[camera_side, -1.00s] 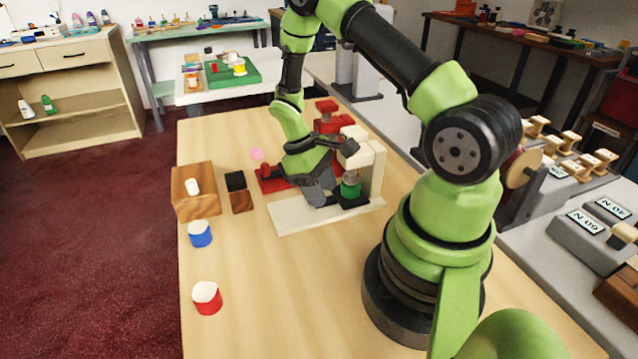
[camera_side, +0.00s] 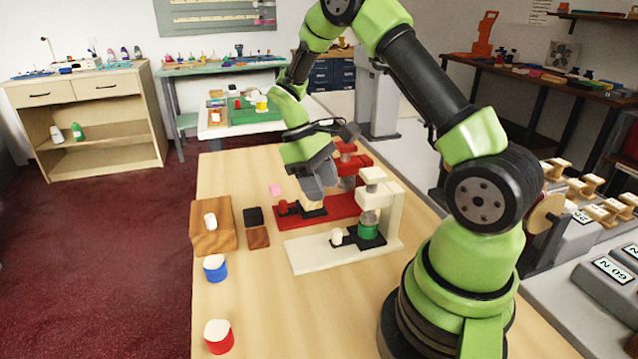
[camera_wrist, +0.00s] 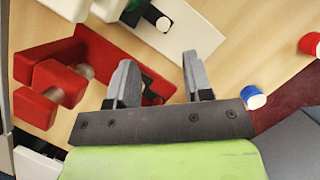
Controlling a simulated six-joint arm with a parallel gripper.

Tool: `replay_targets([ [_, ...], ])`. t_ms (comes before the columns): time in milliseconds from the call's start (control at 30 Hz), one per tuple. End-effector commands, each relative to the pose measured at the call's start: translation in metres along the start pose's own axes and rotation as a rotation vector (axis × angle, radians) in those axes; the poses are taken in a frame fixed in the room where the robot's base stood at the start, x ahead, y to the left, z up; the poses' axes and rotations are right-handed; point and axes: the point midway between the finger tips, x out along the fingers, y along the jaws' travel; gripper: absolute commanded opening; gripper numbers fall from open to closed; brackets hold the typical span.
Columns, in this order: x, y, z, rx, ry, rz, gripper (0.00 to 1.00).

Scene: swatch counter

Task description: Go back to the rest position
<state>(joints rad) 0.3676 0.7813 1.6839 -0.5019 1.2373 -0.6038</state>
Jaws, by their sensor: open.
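My gripper (camera_side: 318,185) is open and empty, with its fingers pointing down above the red press stand (camera_side: 345,205). The wrist view also shows the open fingers (camera_wrist: 160,82), apart, with table and part of the red stand beyond them. The white press stand (camera_side: 315,250) is in front of the red one, clear of my gripper. It carries a green cylinder (camera_side: 368,230) and, on a black slide, a small white-topped piece (camera_side: 337,237). A cream block (camera_side: 312,206) shows just below my fingers; I cannot tell what it rests on.
A wooden block (camera_side: 212,238) with a white peg stands at left, beside black (camera_side: 253,217) and brown (camera_side: 258,238) squares. A blue white-topped cup (camera_side: 215,268) and a red one (camera_side: 219,337) stand near the left edge. The front middle of the table is clear.

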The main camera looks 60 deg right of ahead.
Motion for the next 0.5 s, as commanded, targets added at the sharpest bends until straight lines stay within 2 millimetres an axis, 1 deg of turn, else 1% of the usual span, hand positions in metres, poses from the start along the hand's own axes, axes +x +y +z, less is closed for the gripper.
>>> replay_targets([
  [67, -0.004, -0.001, 0.001, 0.004, 0.011, 0.002, 0.46],
  [133, -0.013, -0.006, 0.003, 0.015, 0.041, 0.005, 0.46],
  [167, -0.019, -0.009, 0.005, 0.021, 0.059, 0.007, 0.46],
  [267, -0.047, -0.024, 0.015, 0.056, 0.153, 0.012, 0.46],
  [300, -0.06, -0.032, 0.022, 0.072, 0.2, 0.011, 0.46],
  [400, -0.088, -0.053, 0.041, 0.117, 0.324, -0.003, 0.46],
  [500, -0.11, -0.074, 0.064, 0.156, 0.446, -0.029, 0.46],
])
